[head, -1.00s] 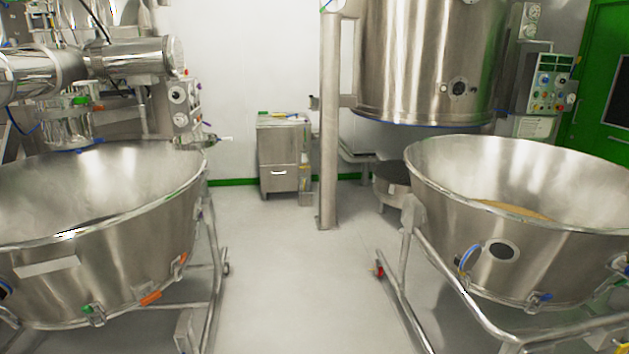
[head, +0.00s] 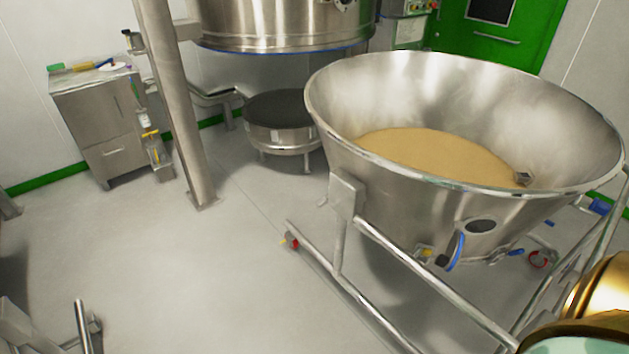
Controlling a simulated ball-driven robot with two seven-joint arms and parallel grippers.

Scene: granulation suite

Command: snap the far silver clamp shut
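I cannot make out a silver clamp for certain in the head view. The large steel bowl (head: 400,195) on the right holds tan powder (head: 435,155). Small fittings sit low on its outside: a yellow-marked one (head: 427,252), a blue curved handle (head: 456,252) and a blue-tipped piece (head: 515,252). A blue fitting (head: 599,206) shows by the bowl's right side. They are too small to tell whether any is a clamp, open or shut. Neither of my grippers is in view.
The bowl's tubular frame (head: 440,290) reaches low across the floor. A steel post (head: 175,110), a cabinet (head: 100,120) and a low round stand (head: 283,130) are behind. The floor (head: 190,270) left of the frame is clear. A brassy rounded shape fills the lower right corner.

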